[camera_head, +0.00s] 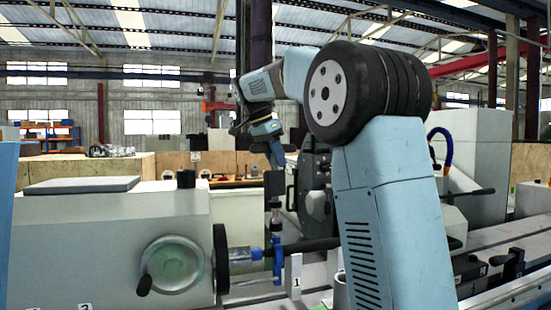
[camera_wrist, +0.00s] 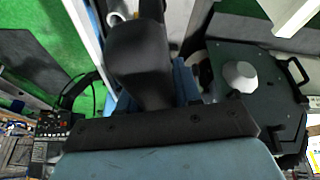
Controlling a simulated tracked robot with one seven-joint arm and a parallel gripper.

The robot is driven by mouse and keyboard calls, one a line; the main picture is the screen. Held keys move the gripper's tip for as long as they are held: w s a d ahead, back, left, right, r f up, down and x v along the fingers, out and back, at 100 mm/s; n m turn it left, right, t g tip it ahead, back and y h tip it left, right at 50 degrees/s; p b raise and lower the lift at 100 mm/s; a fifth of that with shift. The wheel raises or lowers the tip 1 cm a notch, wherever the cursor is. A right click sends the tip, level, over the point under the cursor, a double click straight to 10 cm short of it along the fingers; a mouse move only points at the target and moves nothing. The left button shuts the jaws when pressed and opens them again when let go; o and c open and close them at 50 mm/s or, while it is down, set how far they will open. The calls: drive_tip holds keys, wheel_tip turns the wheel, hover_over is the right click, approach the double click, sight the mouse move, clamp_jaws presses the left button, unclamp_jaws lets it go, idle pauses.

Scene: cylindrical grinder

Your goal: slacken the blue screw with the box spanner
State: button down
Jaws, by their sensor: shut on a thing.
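My gripper (camera_head: 274,166) is shut on the box spanner and points down in the head view. The box spanner (camera_head: 274,186) has a dark, blocky upper part and hangs upright, with a thin shaft below it. Its lower end is just above or at the top of a blue part (camera_head: 277,260), around the dark horizontal bar, where the blue screw appears to be. I cannot tell whether the spanner is seated on the screw. In the wrist view a large dark shape (camera_wrist: 140,55) fills the middle, and blue shows behind it; the screw head is hidden there.
A pale machine housing (camera_head: 100,235) with a handwheel (camera_head: 172,264) stands left of the blue part. A white plate marked 1 (camera_head: 294,276) stands just right of it. In the wrist view, a dark housing with a pale knob (camera_wrist: 240,76) is close on the right.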

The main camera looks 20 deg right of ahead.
sight(275, 170)
drive_tip(key=shift+s+f, duration=0.15)
drive_tip(key=shift+f, duration=1.65)
idle(0.9)
drive_tip(key=shift+f+n, duration=0.2)
drive_tip(key=shift+n, duration=0.3)
drive_tip(key=shift+f+n+t, duration=0.15)
drive_tip(key=shift+n+t, duration=0.25)
drive_tip(key=shift+n, duration=0.4)
drive_tip(key=shift+a+n+t+y, duration=0.1)
drive_tip(key=shift+n+t+y, duration=0.55)
drive_tip(key=shift+n, duration=1.25)
